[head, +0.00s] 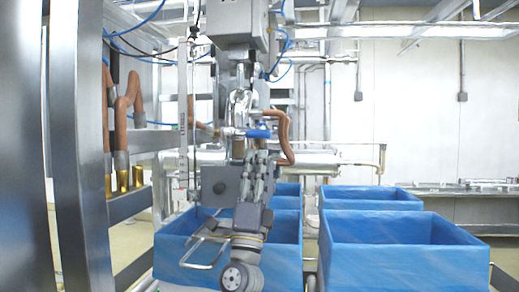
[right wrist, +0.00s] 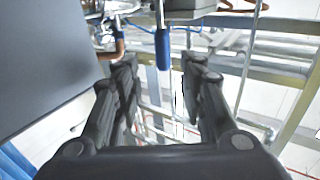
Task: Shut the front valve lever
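The front valve lever is a short blue handle (head: 258,134) on a shiny metal valve (head: 238,108), under the grey machine head in the head view. It lies about level there. In the right wrist view the blue lever (right wrist: 163,47) points down toward the gripper, its end between the fingertips in the picture. My right gripper (head: 262,162) is just below the lever in the head view. Its two dark fingers (right wrist: 160,64) stand apart with nothing gripped. I cannot tell whether a finger touches the lever. My left gripper is not in view.
Copper-coloured bent pipes (head: 284,140) hang right of the valve and at the left rack. Blue lined boxes (head: 405,252) stand below and to the right. A steel post (head: 78,150) fills the left. A grey panel (right wrist: 45,60) is close left in the right wrist view.

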